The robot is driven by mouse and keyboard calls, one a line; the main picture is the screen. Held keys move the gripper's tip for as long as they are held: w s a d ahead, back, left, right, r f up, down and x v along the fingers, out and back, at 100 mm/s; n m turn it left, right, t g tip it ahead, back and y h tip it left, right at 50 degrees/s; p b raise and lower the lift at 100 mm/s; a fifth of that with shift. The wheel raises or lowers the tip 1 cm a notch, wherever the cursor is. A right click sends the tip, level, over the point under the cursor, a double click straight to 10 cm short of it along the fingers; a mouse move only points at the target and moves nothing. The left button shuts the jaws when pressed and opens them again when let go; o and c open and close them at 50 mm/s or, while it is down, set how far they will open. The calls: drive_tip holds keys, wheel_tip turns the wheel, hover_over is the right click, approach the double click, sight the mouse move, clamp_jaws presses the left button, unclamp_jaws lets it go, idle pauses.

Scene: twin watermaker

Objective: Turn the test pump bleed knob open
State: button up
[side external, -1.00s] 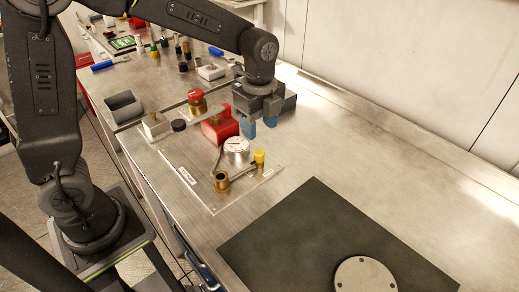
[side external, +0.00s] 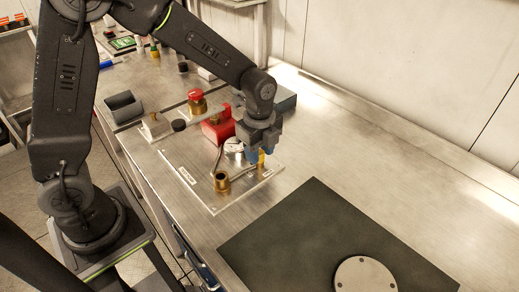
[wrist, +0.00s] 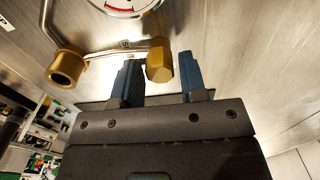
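The yellow bleed knob (side external: 261,159) sits on a small post at the right side of the test pump plate (side external: 208,194). My gripper (side external: 258,150) is low over it, with its blue fingers pointing down and partly hiding the knob. In the wrist view the knob (wrist: 160,62) shows between the two blue fingertips of my gripper (wrist: 160,78). The fingers are apart. A gap shows between the knob and the right finger; the left finger looks very close to it, and contact cannot be told. The round gauge (side external: 234,147) is partly hidden behind my gripper.
An open brass fitting (side external: 221,181) stands left of the knob, joined by a metal pipe. A red block (side external: 218,127) with a grey lever and a red knob (side external: 195,97) stand behind. A dark mat (side external: 310,235) lies in front; the bench at right is clear.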

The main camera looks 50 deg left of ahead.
drive_tip(key=c, duration=0.6)
drive_tip(key=n, duration=0.4)
drive_tip(key=shift+n, duration=0.4)
drive_tip(key=n, duration=0.4)
drive_tip(key=shift+n, duration=0.3)
drive_tip(key=n, duration=0.4)
drive_tip(key=shift+n, duration=2.3)
drive_tip(key=shift+w, duration=0.1)
drive_tip(key=o, duration=0.9)
